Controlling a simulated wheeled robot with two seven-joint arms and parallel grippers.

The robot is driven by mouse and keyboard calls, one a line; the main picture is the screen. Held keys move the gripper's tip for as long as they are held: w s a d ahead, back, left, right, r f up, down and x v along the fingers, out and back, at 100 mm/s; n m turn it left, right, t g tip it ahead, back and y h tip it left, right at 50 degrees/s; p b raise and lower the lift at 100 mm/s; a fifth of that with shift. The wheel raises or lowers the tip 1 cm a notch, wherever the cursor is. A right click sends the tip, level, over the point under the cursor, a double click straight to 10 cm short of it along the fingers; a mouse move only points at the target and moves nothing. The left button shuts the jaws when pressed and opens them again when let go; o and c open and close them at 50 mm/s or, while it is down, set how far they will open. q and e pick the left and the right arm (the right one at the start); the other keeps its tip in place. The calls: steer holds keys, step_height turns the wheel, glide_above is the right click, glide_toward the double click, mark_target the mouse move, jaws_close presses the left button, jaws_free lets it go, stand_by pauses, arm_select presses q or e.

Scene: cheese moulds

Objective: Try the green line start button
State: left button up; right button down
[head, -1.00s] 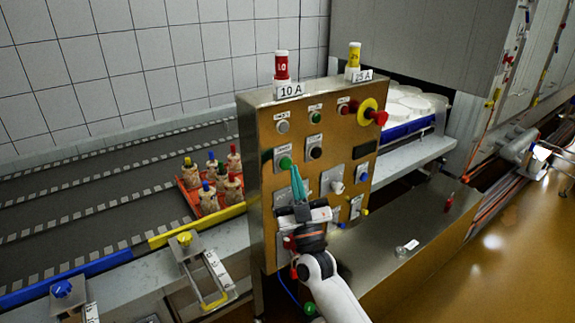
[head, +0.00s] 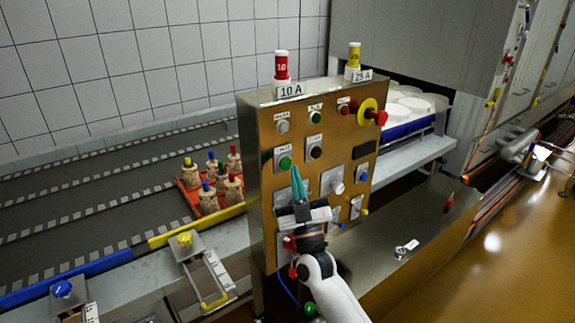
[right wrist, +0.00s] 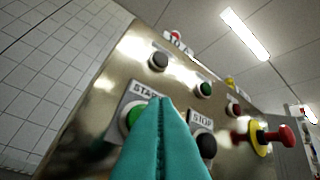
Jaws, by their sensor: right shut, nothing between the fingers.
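The green start button (head: 285,163) sits on a plate on the left of the metal control panel (head: 262,190). In the right wrist view the green button (right wrist: 132,117) is under a label reading START, partly hidden by my fingers. The black stop button (head: 316,152) is to its right, and also shows in the right wrist view (right wrist: 206,144) under a STOP label. My right gripper (head: 294,169) has teal fingers, shut and empty, with their tips just below and right of the green button. In the right wrist view the fingertips (right wrist: 166,102) overlap its edge; contact cannot be told. My left gripper is not in view.
A red emergency knob with yellow collar (head: 368,112) sticks out at the panel's upper right. A white knob (head: 337,187) is right of my fingers. A red and a yellow fuse (head: 354,55) stand on top.

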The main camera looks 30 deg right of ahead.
steer(key=shift+w, duration=0.9)
stand_by(0.9)
steer(key=shift+s, duration=0.9)
